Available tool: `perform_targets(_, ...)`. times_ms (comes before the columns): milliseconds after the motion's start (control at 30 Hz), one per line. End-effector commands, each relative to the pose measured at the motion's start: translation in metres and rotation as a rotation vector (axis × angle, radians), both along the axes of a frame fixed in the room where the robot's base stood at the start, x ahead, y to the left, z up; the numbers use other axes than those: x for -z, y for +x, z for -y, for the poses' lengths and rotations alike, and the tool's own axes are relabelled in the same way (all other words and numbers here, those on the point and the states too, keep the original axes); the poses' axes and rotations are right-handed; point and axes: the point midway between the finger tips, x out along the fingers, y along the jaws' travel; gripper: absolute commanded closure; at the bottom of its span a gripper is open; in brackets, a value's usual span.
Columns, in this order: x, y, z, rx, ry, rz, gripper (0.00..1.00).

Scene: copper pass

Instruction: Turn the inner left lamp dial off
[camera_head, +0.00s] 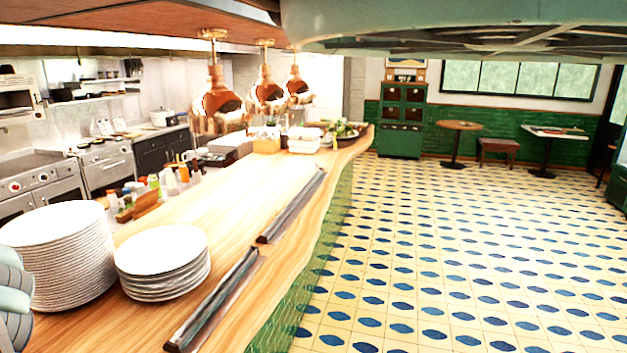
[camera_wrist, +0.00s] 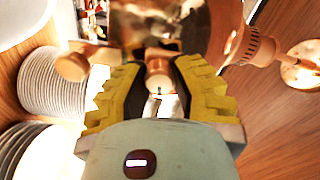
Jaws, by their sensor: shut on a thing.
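Three copper heat lamps hang in a row over the wooden counter: the near lamp (camera_head: 218,103), the middle lamp (camera_head: 267,92) and the far lamp (camera_head: 297,87). In the wrist view my gripper (camera_wrist: 157,85) has its yellow ribbed fingers shut on a small copper dial (camera_wrist: 158,72) below a shiny copper lamp body (camera_wrist: 222,18). I cannot tell which position the held dial is turned to.
A tall plate stack (camera_head: 62,258) and a lower stack (camera_head: 163,262) stand on the counter (camera_head: 255,195) at the near left. Bottles (camera_head: 170,180) line its kitchen side. The tiled floor to the right is open, with tables at the back.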

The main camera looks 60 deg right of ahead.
Motion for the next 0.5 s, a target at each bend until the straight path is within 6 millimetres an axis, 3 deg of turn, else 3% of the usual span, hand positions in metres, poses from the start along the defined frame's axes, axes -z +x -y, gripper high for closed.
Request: perform_targets(500,0.0008,0.0003,0.0023,0.006,0.202,-0.067,1.0)
